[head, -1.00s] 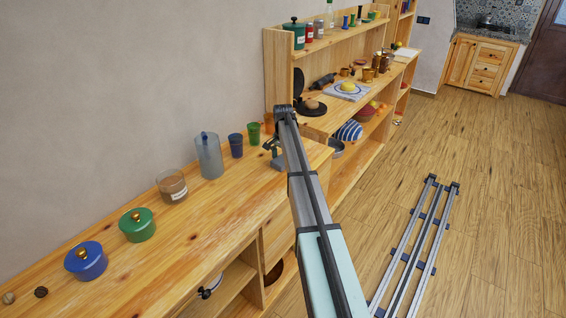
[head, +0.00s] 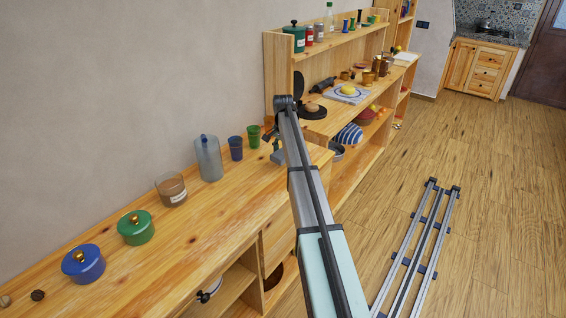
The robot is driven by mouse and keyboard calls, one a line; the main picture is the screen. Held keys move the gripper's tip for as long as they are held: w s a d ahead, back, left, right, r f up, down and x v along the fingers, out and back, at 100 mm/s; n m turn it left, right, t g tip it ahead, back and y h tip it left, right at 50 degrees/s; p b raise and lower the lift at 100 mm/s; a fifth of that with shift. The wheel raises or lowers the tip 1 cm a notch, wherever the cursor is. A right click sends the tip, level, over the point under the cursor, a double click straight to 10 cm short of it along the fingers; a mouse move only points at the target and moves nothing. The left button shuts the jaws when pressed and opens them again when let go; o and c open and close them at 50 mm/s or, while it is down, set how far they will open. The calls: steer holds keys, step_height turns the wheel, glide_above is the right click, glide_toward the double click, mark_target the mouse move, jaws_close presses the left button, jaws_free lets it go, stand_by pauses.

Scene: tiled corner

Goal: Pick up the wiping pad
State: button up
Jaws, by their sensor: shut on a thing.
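My gripper (head: 271,140) is small and dark at the far end of my arm, over the right end of the long wooden counter (head: 215,215). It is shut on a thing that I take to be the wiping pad. The pad's outline is not clear at this size, and part of the area is covered by my arm. A small blue-grey shape shows just under the gripper, and I cannot tell whether it is the pad or a part of my arm.
On the counter stand a green cup (head: 254,136), a blue cup (head: 236,148), a clear pitcher (head: 208,160), a brown glass jar (head: 172,190), a green pot (head: 136,228) and a blue pot (head: 84,264). A stocked wooden shelf (head: 280,72) stands behind my arm.

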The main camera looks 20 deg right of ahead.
step_height(320, 180, up, 15)
steer(key=b, duration=0.2)
steer(key=shift+r+b, duration=0.15)
steer(key=shift+b, duration=0.2)
steer(key=shift+c, duration=0.4)
